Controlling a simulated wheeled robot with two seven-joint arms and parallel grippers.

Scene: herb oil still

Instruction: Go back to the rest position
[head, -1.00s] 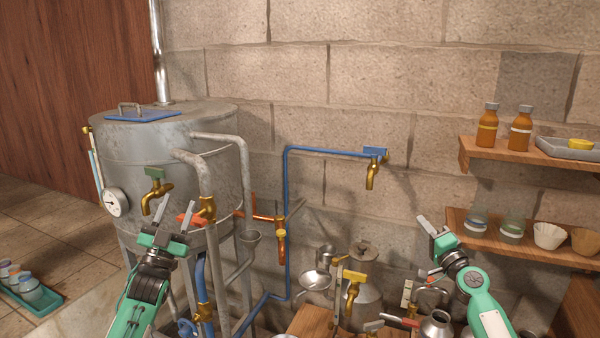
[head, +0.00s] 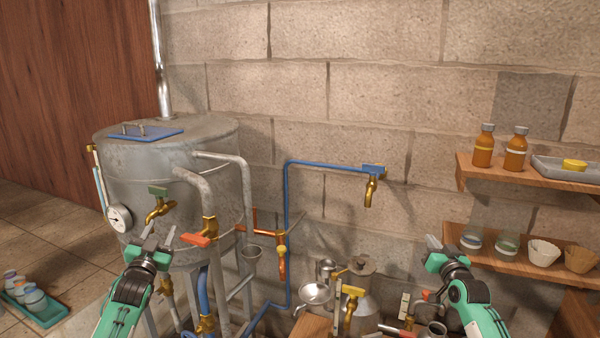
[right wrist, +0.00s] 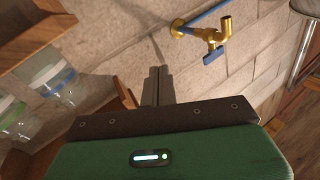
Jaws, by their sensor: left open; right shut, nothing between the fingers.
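My left gripper (head: 160,234) is open and empty. In the head view it shows in front of the metal still tank (head: 180,160), just below the green-handled brass tap (head: 159,205) and left of the red lever (head: 196,240). I cannot tell whether it touches anything.
Two wooden shelves at the right carry amber bottles (head: 484,146), a grey tray (head: 565,170), jars (head: 507,243) and bowls (head: 543,253). A blue pipe (head: 287,215) leads to a wall tap (head: 370,188). A metal can (head: 362,285) stands low in the middle. Jars in a green tray (head: 48,316) are at left.

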